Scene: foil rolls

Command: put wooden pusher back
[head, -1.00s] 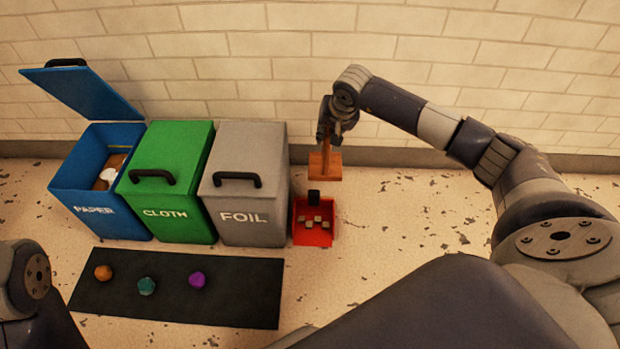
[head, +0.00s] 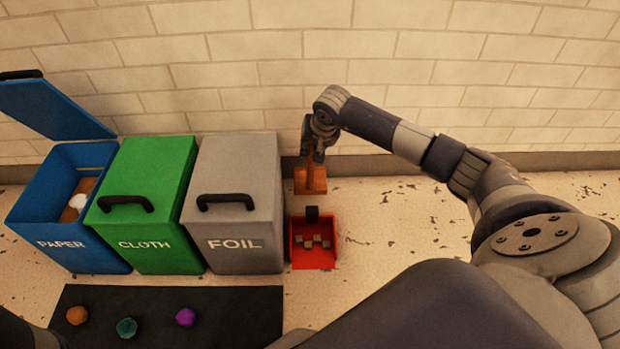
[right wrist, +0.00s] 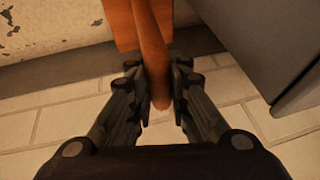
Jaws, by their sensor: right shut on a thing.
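The wooden pusher (head: 311,181) is orange-brown, with a flat block at its lower end. My right gripper (head: 314,150) is shut on its handle and holds it upright near the wall, behind the red dustpan (head: 313,253). In the right wrist view the handle (right wrist: 155,60) runs between the fingers of my right gripper (right wrist: 158,80), with the block beyond. In the head view I cannot tell whether the block touches the floor. My left gripper is not in view.
A blue PAPER bin (head: 75,247) with its lid open, a green CLOTH bin (head: 150,230) and a grey FOIL bin (head: 235,240) stand left of the dustpan. The dustpan holds several small pieces. A black mat (head: 235,312) bears three coloured lumps. Floor to the right is clear.

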